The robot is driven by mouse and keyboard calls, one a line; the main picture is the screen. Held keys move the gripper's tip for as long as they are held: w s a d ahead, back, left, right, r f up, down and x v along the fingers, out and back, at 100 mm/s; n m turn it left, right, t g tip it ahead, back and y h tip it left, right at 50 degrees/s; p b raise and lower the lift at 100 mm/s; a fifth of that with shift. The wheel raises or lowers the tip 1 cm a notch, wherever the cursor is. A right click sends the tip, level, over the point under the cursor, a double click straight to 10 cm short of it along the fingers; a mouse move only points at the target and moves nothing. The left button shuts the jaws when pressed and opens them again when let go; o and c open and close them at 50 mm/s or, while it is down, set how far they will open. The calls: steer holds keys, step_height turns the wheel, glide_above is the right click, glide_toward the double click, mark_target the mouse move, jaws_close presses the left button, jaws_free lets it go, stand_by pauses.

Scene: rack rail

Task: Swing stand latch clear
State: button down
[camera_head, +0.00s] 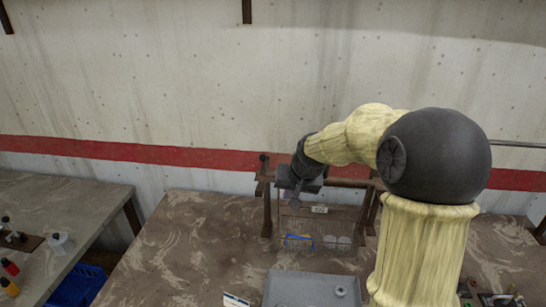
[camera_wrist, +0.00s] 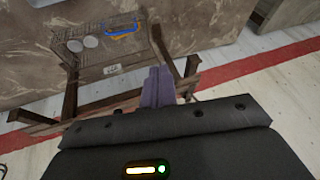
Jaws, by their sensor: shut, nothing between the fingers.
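A brown stand (camera_head: 267,215) with two posts and a top rail stands on the table. A wire basket (camera_head: 320,243) hangs in it, holding a blue item and white round pieces, with a small label (camera_head: 319,209) at its upper edge. A dark knob (camera_head: 264,158) tops the left post; I cannot tell whether it belongs to the latch. My gripper (camera_head: 296,202) is shut and empty, near the rail just right of the left post. In the wrist view its fingers (camera_wrist: 158,84) are together beside the stand's post (camera_wrist: 162,42). The latch itself is not clearly distinguishable; contact cannot be told.
A grey tray (camera_head: 310,290) with a round piece lies in front of the stand. Small items lie at the table's right. A separate table (camera_head: 60,190) with bottles and a blue crate (camera_head: 75,286) are at left. The table's left part is clear.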

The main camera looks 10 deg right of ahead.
mark_target(265, 159)
steer(key=w+d+r+m+t+y, duration=0.1)
steer(key=w+d+r+m+t, duration=0.1)
steer(key=w+d+r, duration=0.2)
steer(key=w+r, duration=0.3)
steer(key=w, duration=0.2)
steer(key=shift+d+r, duration=0.2)
steer(key=shift+r, duration=0.1)
steer(key=shift+f, duration=0.1)
steer(key=w+a+f+p, duration=0.3)
steer(key=w+f+p, duration=0.1)
steer(key=w+p, duration=0.1)
steer(key=w+a+f+p, duration=0.2)
steer(key=shift+w+a+f+p, duration=0.3)
steer(key=shift+w+a, duration=0.05)
steer(key=shift+w+f, duration=0.1)
steer(key=shift+w, duration=0.05)
